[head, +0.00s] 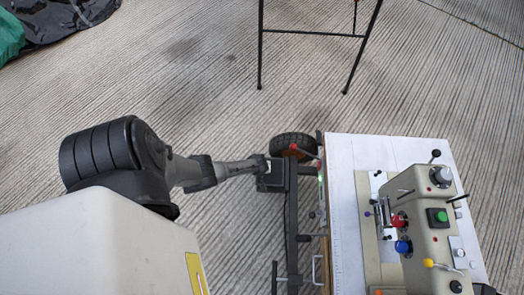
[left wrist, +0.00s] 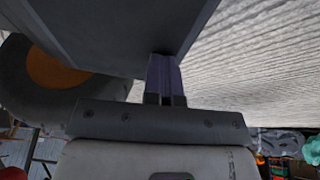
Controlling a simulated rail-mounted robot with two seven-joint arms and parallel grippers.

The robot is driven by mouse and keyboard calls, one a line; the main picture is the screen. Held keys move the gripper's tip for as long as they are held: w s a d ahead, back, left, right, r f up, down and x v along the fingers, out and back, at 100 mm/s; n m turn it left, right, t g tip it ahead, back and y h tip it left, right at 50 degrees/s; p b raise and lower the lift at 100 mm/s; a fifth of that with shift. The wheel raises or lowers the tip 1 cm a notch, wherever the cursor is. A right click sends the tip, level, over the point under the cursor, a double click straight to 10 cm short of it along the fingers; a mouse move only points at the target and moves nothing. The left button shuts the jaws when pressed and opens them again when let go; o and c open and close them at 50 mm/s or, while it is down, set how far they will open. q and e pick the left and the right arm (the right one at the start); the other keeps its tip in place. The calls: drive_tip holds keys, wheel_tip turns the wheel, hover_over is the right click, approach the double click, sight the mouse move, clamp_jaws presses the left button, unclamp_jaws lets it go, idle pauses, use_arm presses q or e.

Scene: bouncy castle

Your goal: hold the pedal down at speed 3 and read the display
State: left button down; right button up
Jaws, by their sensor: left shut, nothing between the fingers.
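A beige machine (head: 425,215) with a green button (head: 441,216), red and blue knobs and a grey dial (head: 440,175) stands on a white table (head: 342,160) at the right of the head view. I cannot make out a pedal or a readable display with certainty. My left arm reaches right to a dark frame beside the table; its gripper (head: 262,166) is small there. In the left wrist view the left gripper (left wrist: 164,72) is shut and empty, its tips at the edge of a dark grey slab (left wrist: 110,30); whether they touch is unclear. My right gripper is out of view.
A black-legged stand (head: 311,32) is at the top. Dark and green sheeting (head: 45,18) lies top left. The concrete between is clear.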

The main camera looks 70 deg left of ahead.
use_arm(q)
drive_tip(key=s+a+p+v, duration=0.1)
drive_tip(key=p+v, duration=0.9)
drive_tip(key=v, duration=0.2)
drive_tip(key=shift+r, duration=0.2)
idle(0.4)
